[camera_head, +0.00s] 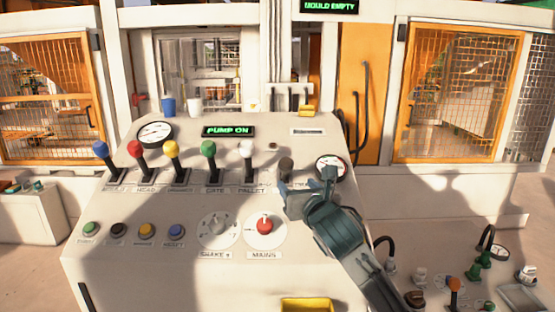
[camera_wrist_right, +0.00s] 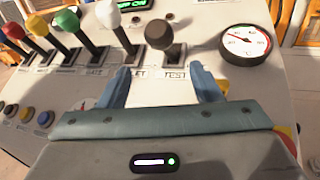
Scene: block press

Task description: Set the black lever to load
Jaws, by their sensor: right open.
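The black lever (camera_head: 286,164) is at the right end of the row of levers on the sloping panel. Its dark knob (camera_wrist_right: 158,34) shows whole in the right wrist view, with a short stem and a slot beneath; the label below it reads TEST. No label reading load can be made out. My right gripper (camera_head: 305,184) is open in front of the lever, its two fingers apart, to either side of the lever's base in the wrist view. The knob lies beyond the fingertips and nothing is held. My left gripper is not in view.
The white lever (camera_head: 246,150) stands just left of the black one, with green, yellow, red and blue levers farther left. A dial gauge (camera_wrist_right: 245,43) is close on the right. Buttons and a red MAINS knob (camera_head: 264,226) lie nearer. A screen (camera_head: 228,131) reads PUMP ON.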

